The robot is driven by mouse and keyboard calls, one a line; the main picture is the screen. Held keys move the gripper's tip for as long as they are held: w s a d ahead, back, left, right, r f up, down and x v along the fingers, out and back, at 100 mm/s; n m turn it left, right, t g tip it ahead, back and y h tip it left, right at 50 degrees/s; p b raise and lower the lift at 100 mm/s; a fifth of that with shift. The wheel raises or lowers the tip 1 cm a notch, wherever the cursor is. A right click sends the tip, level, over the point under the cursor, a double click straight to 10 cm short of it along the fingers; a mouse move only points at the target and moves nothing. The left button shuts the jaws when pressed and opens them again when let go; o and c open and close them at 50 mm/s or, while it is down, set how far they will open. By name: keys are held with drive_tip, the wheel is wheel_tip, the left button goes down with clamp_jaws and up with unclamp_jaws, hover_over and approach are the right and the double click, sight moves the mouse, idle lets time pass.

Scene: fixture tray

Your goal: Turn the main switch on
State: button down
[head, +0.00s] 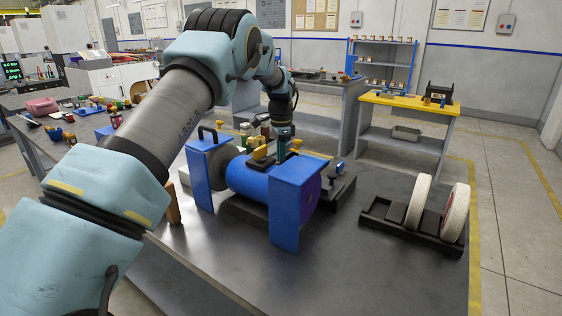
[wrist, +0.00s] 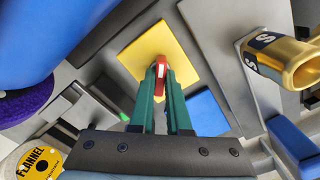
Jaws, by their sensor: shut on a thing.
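The main switch is a small red lever (wrist: 161,63) with a white mark, on a square yellow plate (wrist: 152,38) in the wrist view. My gripper (wrist: 161,84) has its green fingers closed around the red lever, over the plate. The fingers and jaws hide the lever's lower part. In the head view, my gripper (head: 283,153) reaches down behind the blue machine (head: 252,181). The switch is hidden there behind the machine. I cannot read any on or off marking.
A brass-coloured part (wrist: 300,66) stands close on the right in the wrist view. A purple wheel (wrist: 25,101) and a yellow flannel label (wrist: 41,163) lie left. In the head view, a black rack (head: 402,220) holds two pale wheels. The bench front is clear.

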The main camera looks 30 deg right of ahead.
drive_tip(key=n, duration=0.4)
drive_tip(key=shift+n, duration=2)
drive_tip(key=c, duration=0.9)
unclamp_jaws()
wheel_tip(320, 180, up, 11)
drive_tip(key=b, duration=0.3)
drive_tip(key=shift+f, duration=0.1)
